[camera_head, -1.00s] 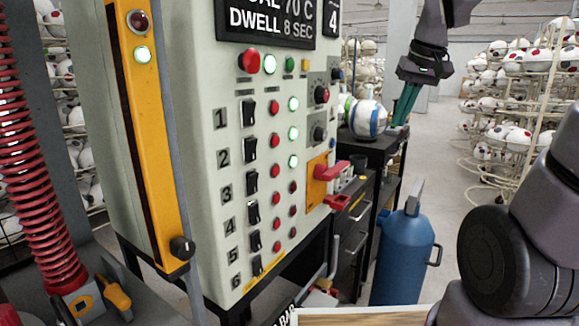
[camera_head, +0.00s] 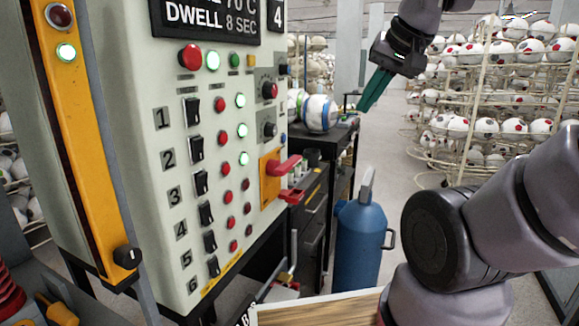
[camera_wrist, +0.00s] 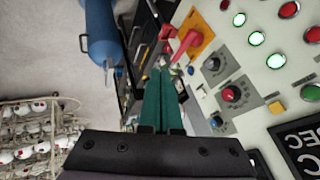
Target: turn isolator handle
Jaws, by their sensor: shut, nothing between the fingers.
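The isolator handle (camera_head: 284,166) is a red lever on a yellow-orange plate (camera_head: 269,186) at the lower right of the grey control panel (camera_head: 140,110). A second red piece (camera_head: 292,196) sticks out below it. In the wrist view the red handle (camera_wrist: 186,44) shows above and just right of the fingertips, with its yellow plate (camera_wrist: 200,32) behind. My gripper (camera_head: 366,108) has green fingers, pressed together and empty. It hangs in the air to the right of and above the handle, apart from it. The wrist view shows the shut fingers (camera_wrist: 158,72) from behind.
Rows of black switches (camera_head: 197,148) and red and green lamps cover the panel. A black workbench (camera_head: 335,150) with a ball (camera_head: 319,113) stands behind the panel. A blue cylinder (camera_head: 361,240) stands on the floor at right. Ball racks (camera_head: 500,90) fill the back right.

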